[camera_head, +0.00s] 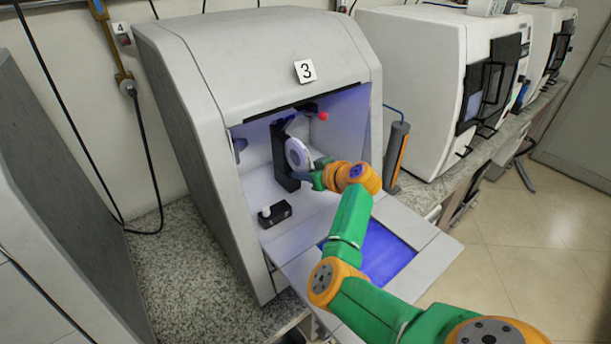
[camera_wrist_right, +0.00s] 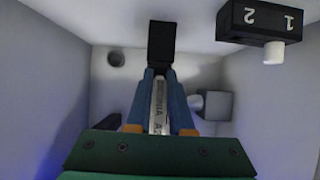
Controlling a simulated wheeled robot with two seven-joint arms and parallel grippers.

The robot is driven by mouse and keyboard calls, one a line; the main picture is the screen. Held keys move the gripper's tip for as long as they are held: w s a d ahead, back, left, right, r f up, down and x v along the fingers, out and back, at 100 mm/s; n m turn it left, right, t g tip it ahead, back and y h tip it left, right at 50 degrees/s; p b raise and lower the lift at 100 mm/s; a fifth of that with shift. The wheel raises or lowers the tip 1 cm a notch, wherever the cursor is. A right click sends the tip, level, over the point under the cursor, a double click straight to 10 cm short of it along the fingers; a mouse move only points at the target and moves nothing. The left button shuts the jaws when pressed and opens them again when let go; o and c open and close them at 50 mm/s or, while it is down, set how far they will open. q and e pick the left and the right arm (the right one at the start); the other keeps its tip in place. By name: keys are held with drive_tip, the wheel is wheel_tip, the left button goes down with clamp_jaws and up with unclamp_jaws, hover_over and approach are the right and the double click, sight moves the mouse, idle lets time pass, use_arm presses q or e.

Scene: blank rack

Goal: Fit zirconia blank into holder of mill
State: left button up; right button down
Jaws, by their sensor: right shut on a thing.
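The zirconia blank (camera_head: 297,153) is a white disc standing on edge inside the open mill (camera_head: 235,65) marked 3. The holder (camera_head: 281,158) is a black upright piece just left of the blank. My right gripper (camera_head: 316,178) reaches in from the right and is shut on the blank's near edge. In the right wrist view, the blank (camera_wrist_right: 158,108) shows edge-on with lettering between the two blue fingers (camera_wrist_right: 160,88). The black holder (camera_wrist_right: 162,42) is straight beyond the fingertips. I cannot tell whether the blank sits in the holder or only beside it. My left gripper is not in view.
A small black block (camera_head: 274,214) with a white knob sits on the chamber floor; in the wrist view the block (camera_wrist_right: 258,20) reads 1 and 2. The door (camera_head: 420,255) is folded down under my right arm. A red knob (camera_head: 323,116) is above the blank.

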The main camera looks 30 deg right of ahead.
drive_tip(key=shift+w+f, duration=0.1)
drive_tip(key=shift+w, duration=0.1)
drive_tip(key=c, duration=0.7)
unclamp_jaws()
drive_tip(key=shift+s, duration=0.1)
drive_tip(key=shift+b+v, duration=0.75)
drive_tip(key=shift+v, duration=2.8)
